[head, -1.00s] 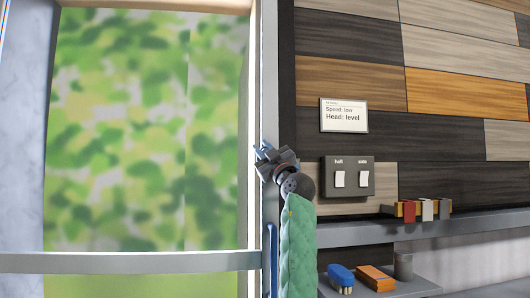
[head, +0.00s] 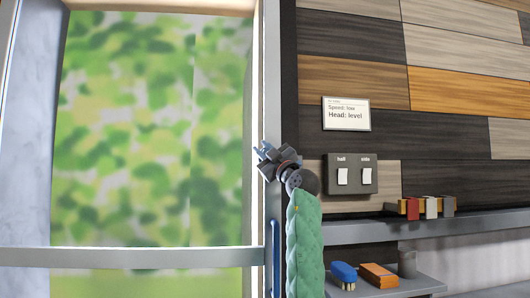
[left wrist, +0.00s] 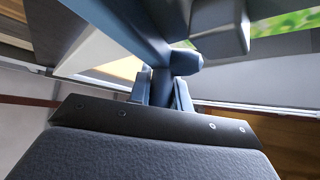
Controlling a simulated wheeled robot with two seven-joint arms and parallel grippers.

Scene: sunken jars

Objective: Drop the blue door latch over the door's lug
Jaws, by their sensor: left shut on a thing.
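My left gripper (head: 268,158) is beside the edge of the glass door (head: 130,140), near the door's upright frame. It is shut on the blue door latch (left wrist: 135,25). In the left wrist view the latch is a long blue bar with a short round stub, held at the stub between the fingertips (left wrist: 165,88). In the head view only a small blue patch of it shows at the gripper. A grey block (left wrist: 220,38) shows close to the bar in the left wrist view; I cannot tell if it is the door's lug. The right gripper is out of view.
A blue upright handle (head: 275,255) is on the door's edge.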

